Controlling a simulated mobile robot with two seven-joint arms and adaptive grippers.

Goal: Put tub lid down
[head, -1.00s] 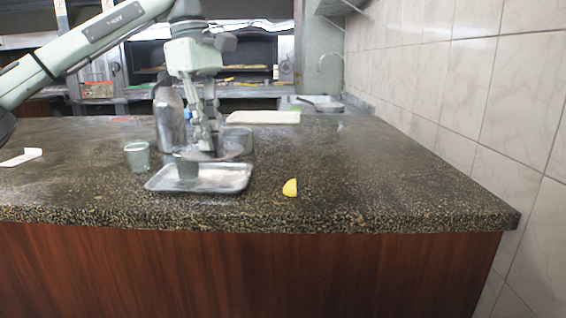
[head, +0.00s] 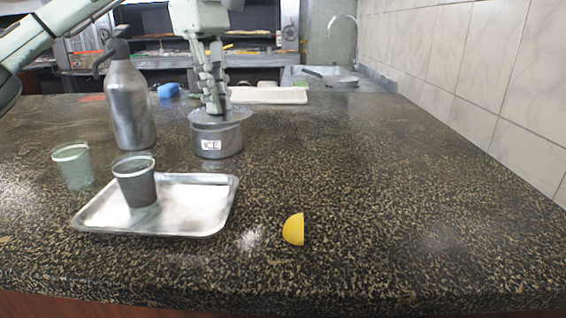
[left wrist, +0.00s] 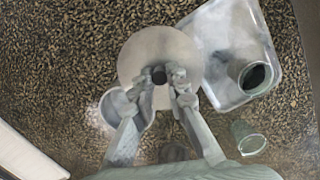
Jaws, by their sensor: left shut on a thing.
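My left gripper (head: 215,108) is shut on the dark knob of the round grey tub lid (left wrist: 150,50). In the head view the lid (head: 236,115) is level at the top of the metal tub (head: 228,143) labelled ICE. I cannot tell whether it rests on the rim or hovers just above it. In the left wrist view my gripper (left wrist: 160,76) has a finger on each side of the knob, and a rounded grey shape shows past the lid's lower left edge. My right gripper is out of view.
A metal tray (head: 190,215) holds a dark cup (head: 137,185). A greenish cup (head: 74,168) and a steel bottle (head: 130,105) stand left. A yellow wedge (head: 294,229) lies in front. A white slab (head: 268,96) lies behind. The counter's right side is clear.

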